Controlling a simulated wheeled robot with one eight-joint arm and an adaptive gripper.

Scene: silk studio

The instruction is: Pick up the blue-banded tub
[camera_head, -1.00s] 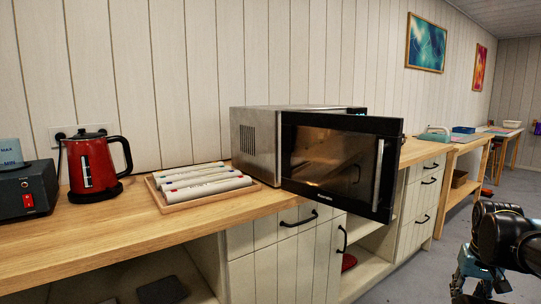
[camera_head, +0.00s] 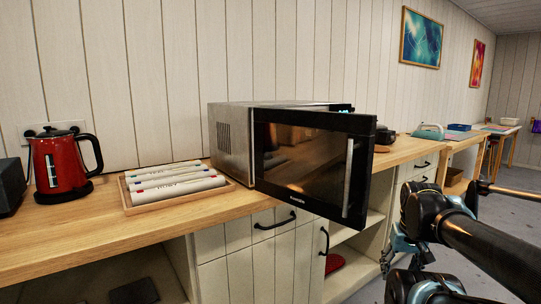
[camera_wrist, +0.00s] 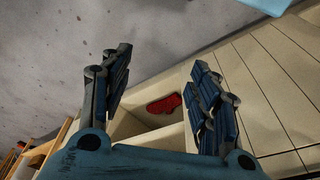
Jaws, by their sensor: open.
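I cannot make out a blue-banded tub in either view. My gripper (camera_head: 396,268) is at the lower right of the head view, in front of the cabinets. In the wrist view my gripper (camera_wrist: 158,75) has its two blue-grey fingers spread apart with nothing between them. Beyond them lie the floor and an open cabinet shelf.
A microwave (camera_head: 230,142) with its dark door swung open stands on the wooden counter (camera_head: 90,225). Left of it are a tray of rolls (camera_head: 172,198) and a red kettle (camera_head: 65,165). A red item (camera_head: 334,263) lies in the open cabinet. A teal iron (camera_head: 429,131) stands farther back.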

